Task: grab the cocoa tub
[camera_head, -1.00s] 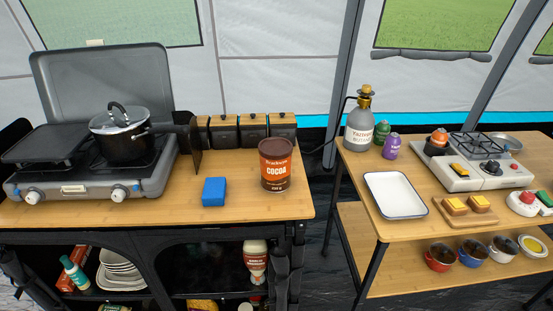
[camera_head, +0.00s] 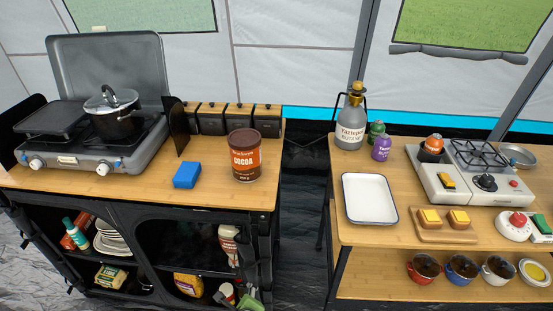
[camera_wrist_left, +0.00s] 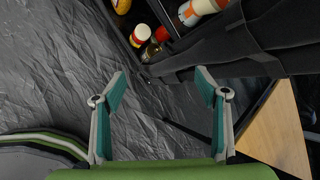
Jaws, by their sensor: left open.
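The cocoa tub (camera_head: 245,157) is a brown and orange cylinder with a dark lid. It stands upright on the left wooden counter (camera_head: 225,192), near its right end, in the head view. My left gripper (camera_wrist_left: 162,88) shows in the left wrist view, open and empty, with its two teal-padded fingers apart over the dark ground sheet.
A blue block (camera_head: 187,175) lies left of the tub, and black containers with wooden lids (camera_head: 240,119) stand behind it. A two-burner stove with a pot (camera_head: 112,112) is further left. A gap separates the right table, which holds a white tray (camera_head: 369,198).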

